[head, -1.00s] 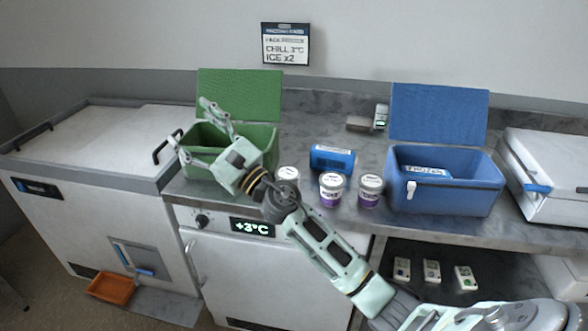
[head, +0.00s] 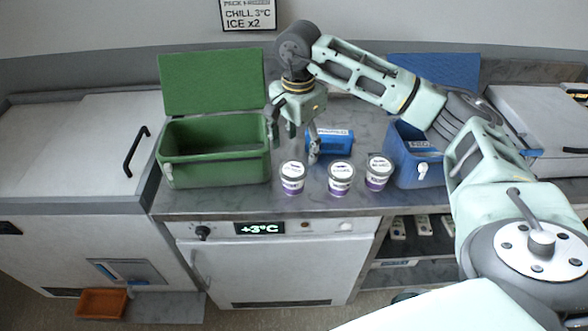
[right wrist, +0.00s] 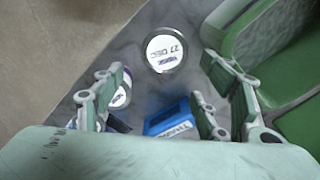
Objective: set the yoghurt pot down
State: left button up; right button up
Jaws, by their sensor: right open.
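Three white yoghurt pots with purple bands stand upright on the counter: the left pot (head: 292,179), the middle pot (head: 341,179) and the right pot (head: 379,173). My right gripper (head: 293,150) is open and empty, pointing down just behind the left pot. In the right wrist view, a pot's round lid (right wrist: 165,51) with a date on it shows in the gap ahead of the spread fingers, apart from them. Another pot (right wrist: 121,92) is partly hidden behind the left finger. My left gripper is out of view.
An open green box (head: 215,172), empty as far as I see, stands left of the pots. A blue pack (head: 336,142) lies behind them. An open blue box (head: 411,165) at the right is partly covered by my arm. The counter's front edge is close to the pots.

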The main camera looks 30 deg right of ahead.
aim_at(297, 168)
jog(key=f+p, duration=0.1)
jog(key=f, duration=0.3)
jog(key=shift+s, duration=0.2)
jog(key=shift+w+f, duration=0.1)
jog(key=shift+f, duration=0.6)
notch_tip(297, 168, down, 5)
jog(key=shift+r+p, duration=0.1)
jog(key=shift+p, duration=0.65)
jog(key=shift+f, duration=0.5)
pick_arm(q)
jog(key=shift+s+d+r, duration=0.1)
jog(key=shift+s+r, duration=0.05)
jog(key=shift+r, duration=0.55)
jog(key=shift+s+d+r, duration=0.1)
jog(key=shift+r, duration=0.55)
pick_arm(e)
jog(key=c, duration=1.3)
jog(key=shift+r, duration=0.15)
